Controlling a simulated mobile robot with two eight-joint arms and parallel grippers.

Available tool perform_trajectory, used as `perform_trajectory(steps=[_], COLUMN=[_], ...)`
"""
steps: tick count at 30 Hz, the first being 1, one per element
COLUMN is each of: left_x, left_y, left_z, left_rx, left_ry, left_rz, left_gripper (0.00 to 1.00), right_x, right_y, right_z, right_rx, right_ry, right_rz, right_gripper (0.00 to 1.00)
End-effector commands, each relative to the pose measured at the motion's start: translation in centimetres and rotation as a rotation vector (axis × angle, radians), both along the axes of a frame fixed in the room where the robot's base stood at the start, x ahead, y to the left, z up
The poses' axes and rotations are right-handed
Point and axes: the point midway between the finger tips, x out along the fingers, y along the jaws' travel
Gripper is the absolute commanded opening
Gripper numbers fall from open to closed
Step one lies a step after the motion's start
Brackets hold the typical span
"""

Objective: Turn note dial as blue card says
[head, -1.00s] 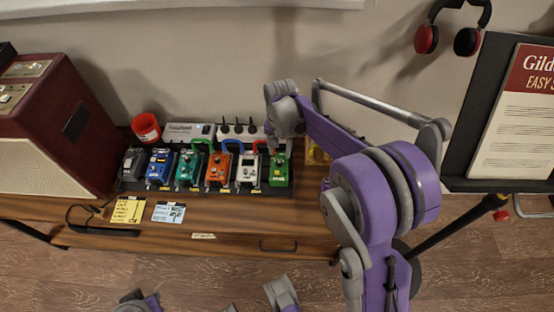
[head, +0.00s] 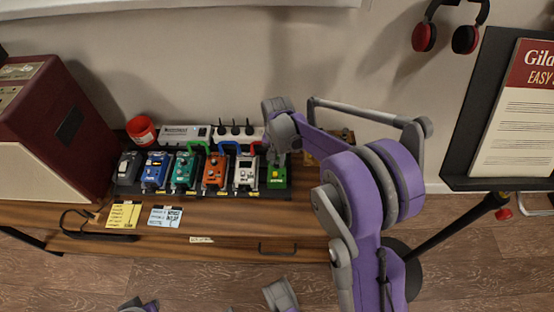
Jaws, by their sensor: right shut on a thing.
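A row of effect pedals stands on a dark board (head: 205,190) on the wooden bench. The rightmost is a green pedal (head: 277,179). My right gripper (head: 277,158) points down over its upper part and is shut there; the fingers hide what they hold, and I cannot make out a dial. The blue card (head: 165,216) lies on the bench front beside a yellow card (head: 123,215); its writing is too small to read.
A blue pedal (head: 156,172), teal pedal (head: 185,172), orange pedal (head: 215,174) and white pedal (head: 246,174) stand close beside the green one. A red cup (head: 141,130) and a dark red amplifier (head: 62,130) are at left. A music stand (head: 460,130) is at right.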

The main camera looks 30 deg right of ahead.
Motion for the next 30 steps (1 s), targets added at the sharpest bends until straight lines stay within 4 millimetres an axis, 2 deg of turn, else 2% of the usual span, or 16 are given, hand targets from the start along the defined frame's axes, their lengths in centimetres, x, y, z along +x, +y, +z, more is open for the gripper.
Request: perform_trajectory(steps=[14,30], left_x=[-0.01,-0.06], left_y=[0.00,0.00], left_z=[0.12,0.77], left_rx=[0.000,0.000], left_ry=[0.000,-0.003], left_rz=[0.000,0.000], left_gripper=[0.00,0.00], right_x=[0.00,0.00], right_y=[0.00,0.00], right_z=[0.04,0.06], right_rx=[0.000,0.000], right_ry=[0.000,0.000], right_rz=[0.045,0.389], right_gripper=[0.00,0.00])
